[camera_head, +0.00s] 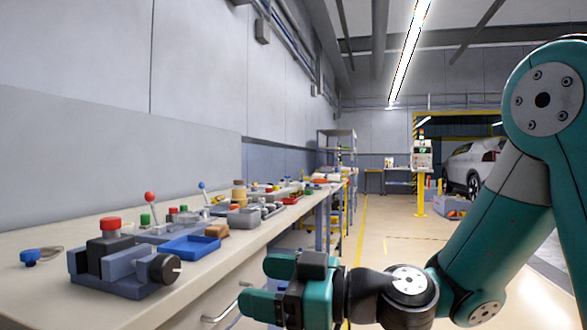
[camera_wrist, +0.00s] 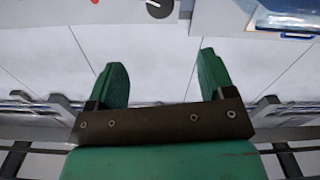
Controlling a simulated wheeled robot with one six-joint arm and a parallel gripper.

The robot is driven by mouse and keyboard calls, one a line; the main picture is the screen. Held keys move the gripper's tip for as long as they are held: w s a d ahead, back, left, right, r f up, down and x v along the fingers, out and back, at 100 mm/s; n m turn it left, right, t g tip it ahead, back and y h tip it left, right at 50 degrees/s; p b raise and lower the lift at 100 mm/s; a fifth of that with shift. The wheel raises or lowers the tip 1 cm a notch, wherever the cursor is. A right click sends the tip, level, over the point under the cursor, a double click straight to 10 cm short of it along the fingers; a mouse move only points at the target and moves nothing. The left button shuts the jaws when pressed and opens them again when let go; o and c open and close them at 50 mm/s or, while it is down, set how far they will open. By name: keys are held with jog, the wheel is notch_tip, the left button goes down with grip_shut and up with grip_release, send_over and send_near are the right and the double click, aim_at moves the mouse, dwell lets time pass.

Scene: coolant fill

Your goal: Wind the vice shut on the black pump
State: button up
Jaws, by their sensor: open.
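The blue-grey vice (camera_head: 118,265) sits on the bench at the left front in the head view. The black pump (camera_head: 110,243), with a red cap, stands upright in it; whether the jaws touch it I cannot tell. The vice's round black knob (camera_head: 164,268) with a pale mark faces the bench's front edge. The knob also shows at the top edge of the wrist view (camera_wrist: 159,8). My gripper (camera_head: 256,284) is open and empty, to the right of the knob and apart from it, out past the bench edge. Its two green fingers (camera_wrist: 161,64) are spread in the wrist view.
The bench (camera_head: 55,305) runs along the left wall. A blue tray (camera_head: 189,247), an orange-brown block (camera_head: 216,231) and red-knobbed and blue-knobbed levers stand behind the vice. A blue-capped item (camera_head: 30,257) lies left of it. Drawer handles (camera_head: 222,308) stick out below the bench edge.

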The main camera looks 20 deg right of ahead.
jog(key=s+r+m+g+h+p, duration=0.1)
jog(key=s+r+g+h+p, duration=0.1)
jog(key=r+p, duration=0.4)
jog(key=s+a+r+g+h+p, duration=0.1)
jog(key=s+r+g+p, duration=0.3)
jog(key=p, duration=1)
jog(key=s+r+m+g+h+p, duration=0.1)
jog(key=s+r+g+h+p, duration=0.2)
jog(key=s+r+p, duration=0.5)
jog(key=shift+a+r+m+g+h+p, duration=0.3)
jog(key=shift+a+r+g+p, duration=0.1)
jog(key=shift+r+p, duration=0.6)
jog(key=shift+s+f, duration=0.1)
jog(key=shift+f, duration=0.1)
